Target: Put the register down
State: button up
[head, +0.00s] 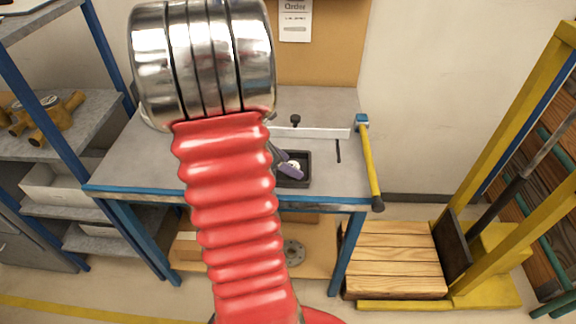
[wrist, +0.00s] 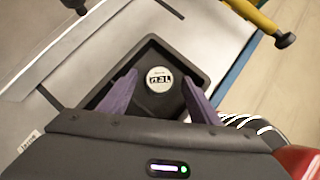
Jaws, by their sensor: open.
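The register (wrist: 159,81) is a dark round body with a pale face bearing dark characters. It sits inside a black square tray (wrist: 196,72) on the bench. My gripper (wrist: 160,84) has purple fingers, spread open to the left and right of the register, with gaps visible beside its face. The lower part of the register is hidden by its own top and my gripper body. In the head view, the register's pale face (head: 294,163) shows small in the tray (head: 306,176), beside a purple finger of my gripper (head: 288,168); my arm hides much of that area.
The grey bench (head: 135,165) has a blue front edge. A yellow lever (head: 370,165) with a dark knob stands at its right end, near the tray. A white rail (head: 320,132) lies behind the tray. A wooden pallet (head: 395,260) is on the floor at right.

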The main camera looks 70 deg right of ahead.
jog(key=v, duration=1.1)
jog(key=shift+a+r, duration=0.2)
jog(key=shift+r, duration=0.05)
jog(key=shift+w, duration=0.15)
jog(key=w+a+r+m+t+y, duration=0.1)
jog(key=w+a+r+m+t, duration=0.3)
jog(key=a, duration=0.6)
jog(key=w+a+t, duration=0.2)
jog(key=w+a, duration=0.4)
jog(key=a, duration=0.3)
jog(key=w+a+r+m+t+y, duration=0.15)
jog(key=w+a, duration=0.25)
jog(key=a, duration=0.6)
jog(key=a+r+m+t+y, duration=0.2)
jog(key=a+m+t+y, duration=0.1)
jog(key=a, duration=1)
jog(key=shift+s+r, duration=0.4)
jog(key=shift+s, duration=0.05)
jog(key=shift+m+t, duration=0.25)
jog(key=shift+c, duration=0.3)
